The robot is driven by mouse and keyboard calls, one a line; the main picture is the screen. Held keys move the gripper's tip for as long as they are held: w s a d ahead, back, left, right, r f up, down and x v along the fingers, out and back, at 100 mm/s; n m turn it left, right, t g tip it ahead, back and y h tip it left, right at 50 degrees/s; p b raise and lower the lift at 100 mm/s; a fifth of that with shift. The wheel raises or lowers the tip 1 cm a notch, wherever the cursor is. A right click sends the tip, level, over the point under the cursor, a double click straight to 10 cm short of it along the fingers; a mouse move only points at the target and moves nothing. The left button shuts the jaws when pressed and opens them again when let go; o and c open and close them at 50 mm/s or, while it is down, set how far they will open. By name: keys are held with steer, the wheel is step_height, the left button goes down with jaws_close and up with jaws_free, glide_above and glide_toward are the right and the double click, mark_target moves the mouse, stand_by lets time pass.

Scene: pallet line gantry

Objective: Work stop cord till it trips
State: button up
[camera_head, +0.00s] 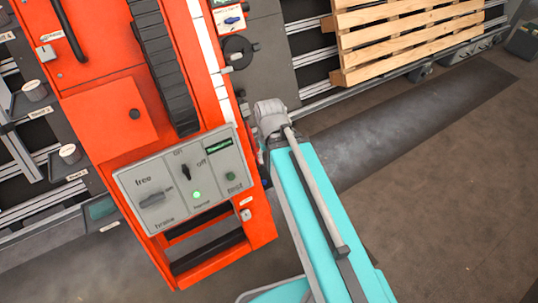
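I cannot make out a stop cord in this view. The orange machine housing (115,80) stands at left centre. It carries a grey control panel (165,205) with a free/brake knob (154,199), an on/off switch (186,172), a lit green lamp (197,194) and a green test button (230,176). My teal arm rises from the bottom edge and ends in a grey joint beside the housing's right side. My gripper is not visible.
A black round part (238,50) sits at the housing's right side. Conveyor rails and small grey cylinders (70,154) lie to the left. The floor (450,190) at right is clear.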

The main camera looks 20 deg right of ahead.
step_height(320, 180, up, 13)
steer(key=p, duration=1.3)
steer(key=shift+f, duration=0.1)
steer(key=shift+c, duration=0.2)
